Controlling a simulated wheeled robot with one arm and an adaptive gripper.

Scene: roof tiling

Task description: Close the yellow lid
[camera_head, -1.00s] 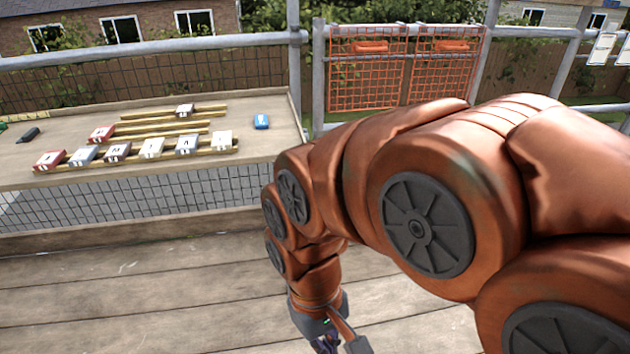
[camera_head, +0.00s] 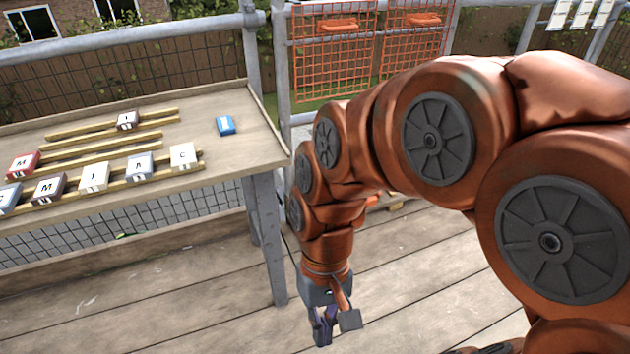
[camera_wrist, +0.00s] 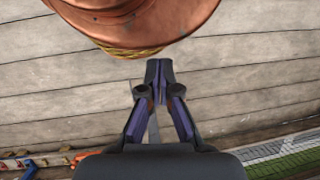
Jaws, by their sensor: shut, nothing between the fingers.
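No yellow lid can be made out in any view. My gripper (camera_head: 322,338) hangs low over the plank floor at the bottom middle of the head view, pointing down. In the wrist view my gripper (camera_wrist: 158,66) has its dark purple fingers together at the tips, with nothing held. It is apart from the table and everything on it.
A wooden table (camera_head: 232,160) at left carries several lettered blocks on wooden rails and a blue block (camera_head: 226,125). An orange mesh gate (camera_head: 333,50) stands behind. A green tiled strip (camera_wrist: 290,160) shows at lower right in the wrist view.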

